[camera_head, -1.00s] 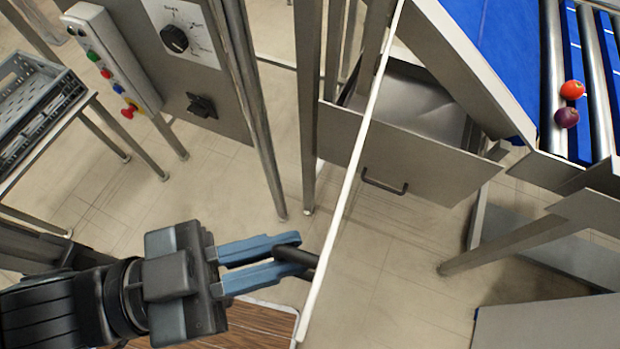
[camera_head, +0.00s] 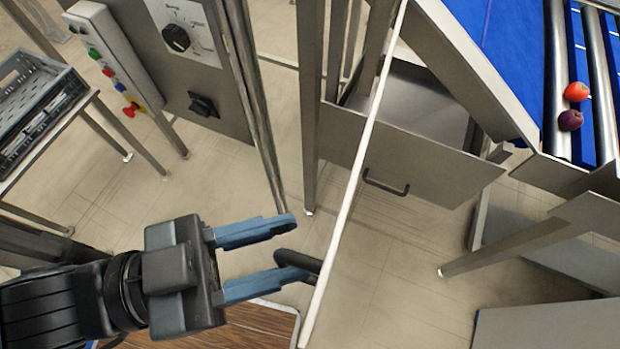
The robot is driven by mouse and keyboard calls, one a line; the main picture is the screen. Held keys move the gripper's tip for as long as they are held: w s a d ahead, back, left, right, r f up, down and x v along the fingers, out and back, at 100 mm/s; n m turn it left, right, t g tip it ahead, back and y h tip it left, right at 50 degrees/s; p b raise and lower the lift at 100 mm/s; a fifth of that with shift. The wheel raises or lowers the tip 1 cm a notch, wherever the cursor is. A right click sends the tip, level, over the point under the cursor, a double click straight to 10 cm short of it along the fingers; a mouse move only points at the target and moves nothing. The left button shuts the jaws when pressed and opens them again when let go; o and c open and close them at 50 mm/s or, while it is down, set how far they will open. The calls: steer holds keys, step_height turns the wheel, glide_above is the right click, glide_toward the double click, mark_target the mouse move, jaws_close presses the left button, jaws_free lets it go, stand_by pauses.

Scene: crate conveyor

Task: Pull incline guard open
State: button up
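The guard shows as a thin, pale panel (camera_head: 355,182), seen almost edge-on, running slantwise from the top centre to the bottom centre. A dark handle (camera_head: 312,264) sticks out from its left side near the lower end. My gripper (camera_head: 290,247) is at the lower left, pointing right, with its two blue fingers spread apart. The handle's end lies at the tip of the lower finger; I cannot tell whether they touch. The upper finger is clear of the handle.
A grey open drawer (camera_head: 440,172) with a dark handle stands behind the panel. The blue conveyor (camera_head: 480,50) with metal rollers carries a red item (camera_head: 576,92) and a purple item (camera_head: 570,120). A control cabinet (camera_head: 222,88) and a grey crate (camera_head: 45,110) are at left.

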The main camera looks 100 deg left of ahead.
steer(key=b+v, duration=0.1)
steer(key=v, duration=0.6)
steer(key=shift+s+d, duration=0.2)
steer(key=shift+s, duration=0.15)
steer(key=w+d+f+m+h, duration=0.2)
steer(key=w+d+h, duration=0.1)
steer(key=d, duration=0.6)
steer(key=w+d+f+m+h, duration=0.2)
steer(key=w+d, duration=0.3)
steer(key=d, duration=0.5)
steer(key=w+d+f+m+g+h, duration=0.1)
steer(key=w+d+f+m+h, duration=0.1)
steer(key=d, duration=0.7)
steer(key=w+f+h, duration=0.1)
steer(key=w, duration=0.1)
steer(key=shift+w+f+h, duration=0.2)
steer(key=shift+w+h, duration=0.2)
